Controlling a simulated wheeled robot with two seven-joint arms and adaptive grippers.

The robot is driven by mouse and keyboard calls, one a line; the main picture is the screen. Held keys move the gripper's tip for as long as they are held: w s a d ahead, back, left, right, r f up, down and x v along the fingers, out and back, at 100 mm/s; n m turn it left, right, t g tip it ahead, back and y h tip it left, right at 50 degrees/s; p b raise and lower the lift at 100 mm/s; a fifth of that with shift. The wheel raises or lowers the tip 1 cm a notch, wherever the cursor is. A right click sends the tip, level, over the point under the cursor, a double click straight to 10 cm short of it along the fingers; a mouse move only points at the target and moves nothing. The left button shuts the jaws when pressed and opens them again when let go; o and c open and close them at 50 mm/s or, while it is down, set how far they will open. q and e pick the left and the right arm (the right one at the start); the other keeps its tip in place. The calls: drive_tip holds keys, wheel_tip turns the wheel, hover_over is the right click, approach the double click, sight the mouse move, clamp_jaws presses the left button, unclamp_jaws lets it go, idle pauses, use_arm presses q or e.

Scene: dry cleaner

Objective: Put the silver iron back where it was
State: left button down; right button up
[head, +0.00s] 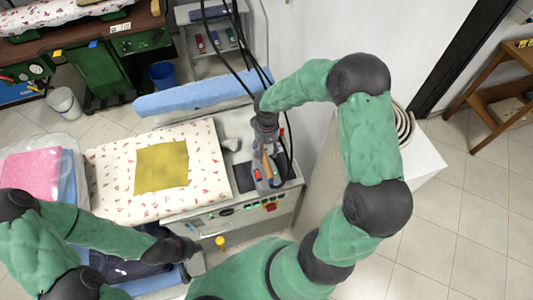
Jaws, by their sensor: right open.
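The silver iron (262,183) is at the right end of the ironing station, by the dark rest pad (242,178); it looks partly over the pad's right side. It has a brownish handle and red details. My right gripper (267,148) is open and points down right at the iron's handle; I cannot tell whether the fingers touch it. My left gripper (190,250) is low in the view, in front of the station and away from the iron; its fingers are too dark and small to read.
A mustard cloth (162,167) lies on the flower-patterned ironing board (110,190). Black hoses (240,62) hang down beside the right gripper. Control buttons (269,207) line the station's front. Folded pink laundry (30,172) lies at the left. A white wall stands close behind the iron.

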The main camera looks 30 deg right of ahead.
drive_tip(key=s+a+f+y, duration=0.4)
drive_tip(key=s+a+f, duration=1.1)
drive_tip(key=a, duration=0.3)
drive_tip(key=shift+s+a, duration=0.25)
